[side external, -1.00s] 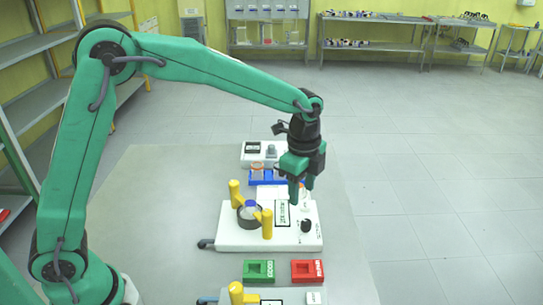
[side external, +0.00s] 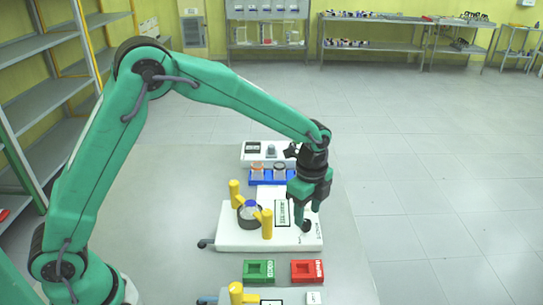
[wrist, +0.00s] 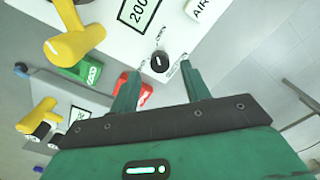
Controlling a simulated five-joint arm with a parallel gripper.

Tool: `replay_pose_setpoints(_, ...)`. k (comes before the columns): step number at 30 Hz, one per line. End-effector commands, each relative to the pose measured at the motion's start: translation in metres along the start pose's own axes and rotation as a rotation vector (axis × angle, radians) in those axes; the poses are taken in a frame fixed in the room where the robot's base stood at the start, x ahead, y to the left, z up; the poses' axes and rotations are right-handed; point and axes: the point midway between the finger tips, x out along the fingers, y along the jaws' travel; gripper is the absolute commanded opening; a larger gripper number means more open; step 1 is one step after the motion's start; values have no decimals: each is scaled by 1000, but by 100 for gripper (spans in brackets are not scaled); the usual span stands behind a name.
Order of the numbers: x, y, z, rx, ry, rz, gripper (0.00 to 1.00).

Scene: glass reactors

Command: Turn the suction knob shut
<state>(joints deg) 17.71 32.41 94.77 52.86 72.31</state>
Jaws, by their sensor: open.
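The black round knob (wrist: 159,61) with a white mark sits on the white reactor base. In the side external view the knob (side external: 306,227) is at the base's right part, partly hidden by my gripper (side external: 302,218). My gripper is open and points down, its fingertips close over the knob. In the wrist view my gripper (wrist: 161,70) has one finger on each side of the knob, with nothing held. I cannot tell whether either finger touches it.
The white base (side external: 235,235) carries yellow posts (side external: 234,193) and a dark ring with a blue-capped vessel (side external: 250,209). A green block (side external: 259,279) and a red block (side external: 307,281) lie nearer the camera. A blue rack (side external: 266,181) stands behind.

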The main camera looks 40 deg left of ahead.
Motion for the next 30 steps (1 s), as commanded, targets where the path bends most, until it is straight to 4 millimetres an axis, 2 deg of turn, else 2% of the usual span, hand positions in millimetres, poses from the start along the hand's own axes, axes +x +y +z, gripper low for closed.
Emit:
replay_pose_setpoints(3,15,0,0,0,-1,2,47)
replay_pose_setpoints(9,30,0,0,0,0,0,47)
replay_pose_setpoints(20,33,0,0,0,0,-1,47)
replay_pose_setpoints(27,33,0,0,0,0,-1,2)
replay_pose_setpoints(30,33,0,0,-1,0,-1,2)
